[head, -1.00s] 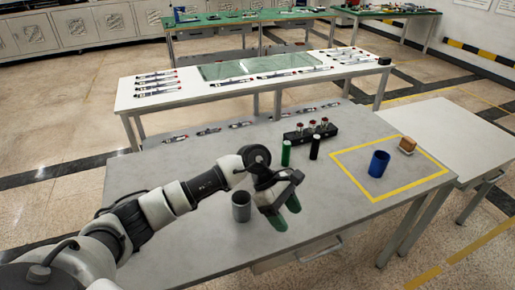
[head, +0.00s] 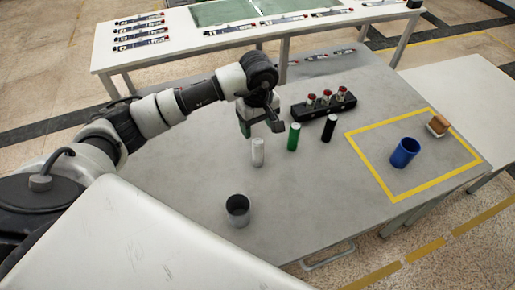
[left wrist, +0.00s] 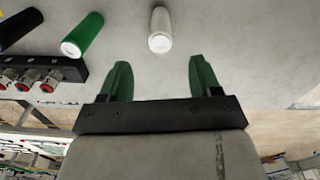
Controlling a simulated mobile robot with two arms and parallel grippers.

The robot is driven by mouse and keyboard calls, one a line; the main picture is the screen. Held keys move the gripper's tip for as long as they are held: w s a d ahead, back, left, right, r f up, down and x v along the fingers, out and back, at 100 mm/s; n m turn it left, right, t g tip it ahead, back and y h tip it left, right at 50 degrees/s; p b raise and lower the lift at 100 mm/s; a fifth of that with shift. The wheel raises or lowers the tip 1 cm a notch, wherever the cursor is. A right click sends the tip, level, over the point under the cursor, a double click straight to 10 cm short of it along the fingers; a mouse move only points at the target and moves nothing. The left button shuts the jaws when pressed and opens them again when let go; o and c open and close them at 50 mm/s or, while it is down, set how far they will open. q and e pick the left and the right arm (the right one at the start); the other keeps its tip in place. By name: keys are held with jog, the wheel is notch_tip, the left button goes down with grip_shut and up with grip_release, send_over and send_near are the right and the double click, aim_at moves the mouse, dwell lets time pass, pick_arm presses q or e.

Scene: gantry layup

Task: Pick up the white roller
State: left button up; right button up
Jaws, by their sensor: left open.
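The white roller (head: 257,152) stands upright on the grey table, left of the green roller (head: 293,136) and the black roller (head: 329,128). In the left wrist view the white roller (left wrist: 160,30) lies ahead of the gap between the green fingers, apart from them. My left gripper (head: 259,129) is open and empty, just behind and above the white roller in the head view; it also shows in the left wrist view (left wrist: 159,64). My right gripper is not in view.
A grey cup (head: 237,211) stands nearer the front. A black rack (head: 322,106) with red-topped parts is behind the rollers. The table's middle is clear.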

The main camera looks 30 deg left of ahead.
aim_at(258, 141)
pick_arm(q)
jog(key=shift+f, duration=0.65)
notch_tip(258, 141, down, 4)
jog(key=shift+r+p, duration=0.15)
jog(key=shift+p, duration=0.9)
jog(key=shift+f, duration=0.5)
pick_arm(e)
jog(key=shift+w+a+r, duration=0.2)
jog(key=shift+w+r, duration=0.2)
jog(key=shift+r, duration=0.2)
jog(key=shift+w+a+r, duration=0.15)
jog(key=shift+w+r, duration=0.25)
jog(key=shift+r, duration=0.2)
pick_arm(q)
grip_shut()
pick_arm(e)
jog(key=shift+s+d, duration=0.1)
